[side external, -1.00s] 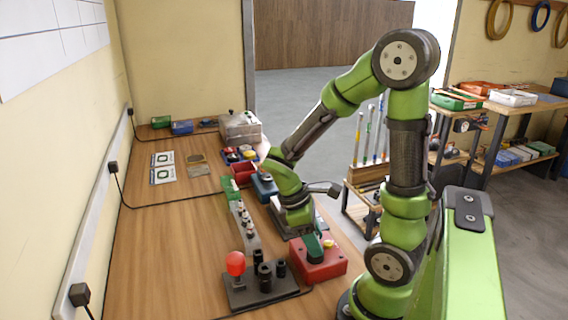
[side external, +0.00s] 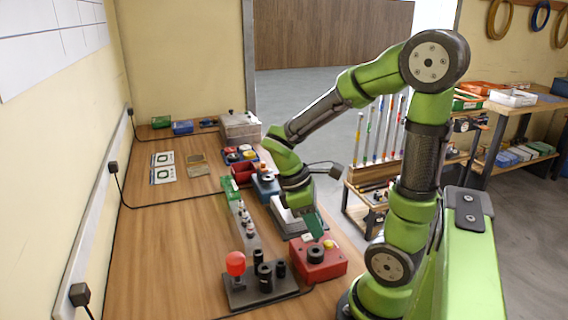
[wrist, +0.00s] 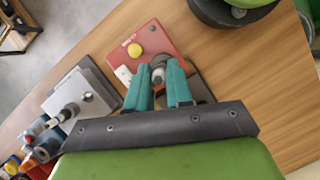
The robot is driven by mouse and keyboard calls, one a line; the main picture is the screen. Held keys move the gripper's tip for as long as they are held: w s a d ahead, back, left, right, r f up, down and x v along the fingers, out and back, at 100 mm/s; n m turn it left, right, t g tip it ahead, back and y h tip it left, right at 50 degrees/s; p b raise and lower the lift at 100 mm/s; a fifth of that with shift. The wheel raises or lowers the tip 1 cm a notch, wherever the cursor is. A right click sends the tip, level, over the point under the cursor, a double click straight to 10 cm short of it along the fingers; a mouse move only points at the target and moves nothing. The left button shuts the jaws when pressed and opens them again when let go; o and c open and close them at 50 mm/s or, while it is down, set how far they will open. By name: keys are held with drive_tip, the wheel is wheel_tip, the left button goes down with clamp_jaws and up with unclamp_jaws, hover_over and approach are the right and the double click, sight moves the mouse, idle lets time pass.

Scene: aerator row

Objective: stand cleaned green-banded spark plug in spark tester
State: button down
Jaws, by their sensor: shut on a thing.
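My gripper (side external: 317,234) is tilted just above a red box (side external: 322,268) with a round black socket (side external: 315,253) on top. In the wrist view its teal fingers (wrist: 160,88) are shut on a small grey metal piece (wrist: 158,74), which looks like the spark plug. The fingers hide most of it, and I cannot make out a green band. The red box (wrist: 168,38) lies behind the fingertips there, with a yellow button (wrist: 135,50).
A pale rail (side external: 244,222) with several upright small parts runs left of my gripper.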

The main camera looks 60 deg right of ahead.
wheel_tip(320, 180, up, 9)
drive_tip(key=shift+f, duration=0.15)
idle(0.4)
drive_tip(key=shift+d+f, duration=0.25)
drive_tip(key=shift+f, duration=0.1)
drive_tip(key=w+d+f+n+t+h, duration=0.15)
drive_tip(key=w+d+n, duration=0.25)
drive_tip(key=w+d, duration=0.8)
drive_tip(key=w+d+f+n+t+h, duration=0.1)
drive_tip(key=w+d+f+n, duration=0.25)
drive_tip(key=w+d, duration=0.9)
drive_tip(key=shift+n+g, duration=0.25)
drive_tip(key=shift+w+a+f, duration=0.1)
drive_tip(key=shift+f, duration=0.9)
drive_tip(key=shift+w+a+f, duration=0.1)
drive_tip(key=shift+f, duration=0.9)
drive_tip(key=shift+f, duration=0.4)
